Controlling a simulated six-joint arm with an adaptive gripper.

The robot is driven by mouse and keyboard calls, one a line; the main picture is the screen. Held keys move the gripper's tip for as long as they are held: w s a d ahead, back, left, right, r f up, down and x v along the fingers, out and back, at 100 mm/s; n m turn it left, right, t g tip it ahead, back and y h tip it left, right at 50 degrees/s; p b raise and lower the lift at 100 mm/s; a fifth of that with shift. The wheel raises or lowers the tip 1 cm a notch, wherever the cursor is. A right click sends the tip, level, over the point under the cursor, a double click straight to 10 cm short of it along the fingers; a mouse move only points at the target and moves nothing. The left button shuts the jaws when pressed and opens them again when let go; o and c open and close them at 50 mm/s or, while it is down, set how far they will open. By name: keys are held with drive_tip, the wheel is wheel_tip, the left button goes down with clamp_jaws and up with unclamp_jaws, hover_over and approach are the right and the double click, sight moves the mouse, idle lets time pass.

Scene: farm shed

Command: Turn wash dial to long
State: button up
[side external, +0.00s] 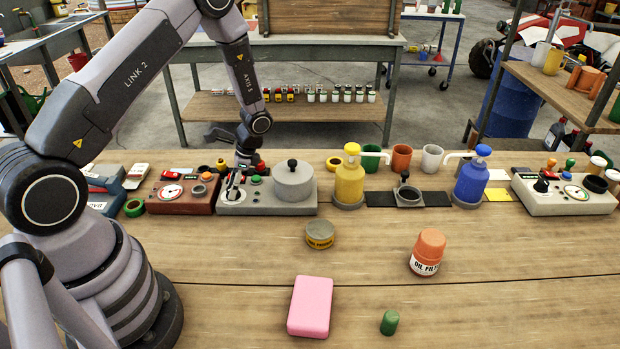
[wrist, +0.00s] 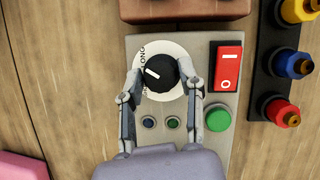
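The wash dial is a black knob (wrist: 162,74) with a white pointer line, set on a round white plate (wrist: 170,46) in the wrist view. Its pointer aims left and slightly up. Lettering ending in "ONG" shows at the plate's upper left; lettering lower down is partly hidden. My gripper (wrist: 162,79) has one finger on each side of the knob, slightly apart from it as far as I can see. In the side external view my gripper (side external: 234,183) is down at the left end of the grey washer panel (side external: 265,206), hiding most of the dial.
A red rocker switch (wrist: 227,66) and a green button (wrist: 218,118) sit right of the dial. A lidded pot (side external: 293,181) stands on the panel's right part. A reddish-brown unit (side external: 181,197) is close on the left. The bench front holds a pink block (side external: 310,306).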

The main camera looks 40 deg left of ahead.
drive_tip(key=o, duration=0.5)
drive_tip(key=shift+c, duration=0.2)
drive_tip(key=v, duration=1.2)
drive_tip(key=shift+a, duration=0.1)
